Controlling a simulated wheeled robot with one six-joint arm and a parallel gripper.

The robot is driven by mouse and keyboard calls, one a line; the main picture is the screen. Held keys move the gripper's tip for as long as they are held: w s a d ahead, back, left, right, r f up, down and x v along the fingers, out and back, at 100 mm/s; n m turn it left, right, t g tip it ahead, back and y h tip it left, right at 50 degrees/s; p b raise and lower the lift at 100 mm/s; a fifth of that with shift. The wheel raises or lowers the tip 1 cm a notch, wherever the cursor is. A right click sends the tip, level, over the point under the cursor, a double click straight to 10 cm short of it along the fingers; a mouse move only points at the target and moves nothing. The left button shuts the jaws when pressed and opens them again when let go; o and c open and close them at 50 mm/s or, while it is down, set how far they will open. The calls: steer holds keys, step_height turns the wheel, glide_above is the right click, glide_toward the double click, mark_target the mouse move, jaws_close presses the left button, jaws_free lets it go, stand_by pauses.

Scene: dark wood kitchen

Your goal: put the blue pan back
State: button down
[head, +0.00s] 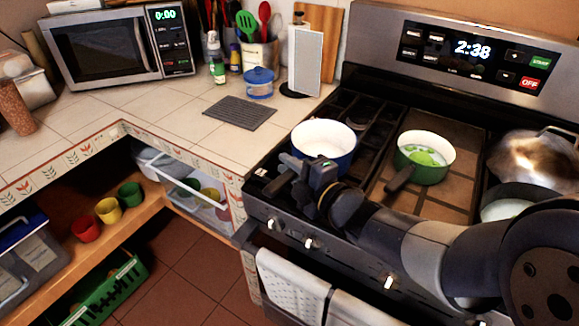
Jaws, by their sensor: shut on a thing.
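The blue pan (347,158), blue outside and white inside, sits upright over the front left of the stove, close to the counter edge. I cannot tell whether it touches the grate. My gripper (297,172) is at the pan's near left side, shut on the pan, apparently at its handle.
A green pan (427,170) with green contents stands on the stove to the right. A shiny metal pot (530,158) and a dark pan (512,194) are further right. A grey mat (239,113) lies on the counter; a blue lidded jar (259,84) stands behind it.

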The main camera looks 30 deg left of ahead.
steer(key=shift+f+b, duration=0.4)
steer(key=shift+b, duration=0.2)
steer(key=c, duration=1.4)
jaws_free()
steer(key=shift+r+p, duration=0.5)
steer(key=shift+p, duration=0.15)
steer(key=v, duration=1.2)
steer(key=shift+f, duration=0.1)
